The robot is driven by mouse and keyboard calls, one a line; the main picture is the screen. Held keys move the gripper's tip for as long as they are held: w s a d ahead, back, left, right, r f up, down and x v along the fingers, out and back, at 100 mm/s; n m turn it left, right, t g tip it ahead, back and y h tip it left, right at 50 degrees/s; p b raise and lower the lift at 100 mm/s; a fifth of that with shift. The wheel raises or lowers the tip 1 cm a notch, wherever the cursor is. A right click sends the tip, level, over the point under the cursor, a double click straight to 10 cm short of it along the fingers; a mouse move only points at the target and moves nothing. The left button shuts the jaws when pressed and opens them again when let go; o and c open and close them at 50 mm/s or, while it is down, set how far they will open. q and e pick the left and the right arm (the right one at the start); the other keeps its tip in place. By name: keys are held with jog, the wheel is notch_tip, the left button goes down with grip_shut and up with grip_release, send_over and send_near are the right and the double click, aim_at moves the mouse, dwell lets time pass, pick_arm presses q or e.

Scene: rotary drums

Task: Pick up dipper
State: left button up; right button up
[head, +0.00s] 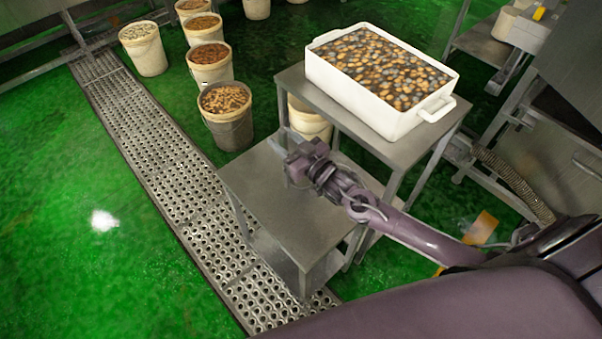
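I cannot make out a dipper clearly in the head view. My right arm reaches in from the lower right. My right gripper (281,150) is above the far part of the lower steel table (262,186), left of the white tub. Its fingers are small and pale here, so I cannot tell whether they are open or hold anything. My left gripper is not in view.
A white tub (376,113) of brown and yellow pieces in liquid stands on the higher steel table (418,148). Several filled buckets, one grey-based bucket (231,129) nearest, stand behind. A perforated drain grate (157,164) crosses the green floor. Machinery (565,150) stands right.

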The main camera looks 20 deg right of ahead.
jog(key=shift+x, duration=0.8)
jog(key=shift+w+a, duration=0.1)
jog(key=shift+w, duration=0.4)
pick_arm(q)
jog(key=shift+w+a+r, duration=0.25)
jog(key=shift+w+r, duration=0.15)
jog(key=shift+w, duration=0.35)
pick_arm(e)
grip_shut()
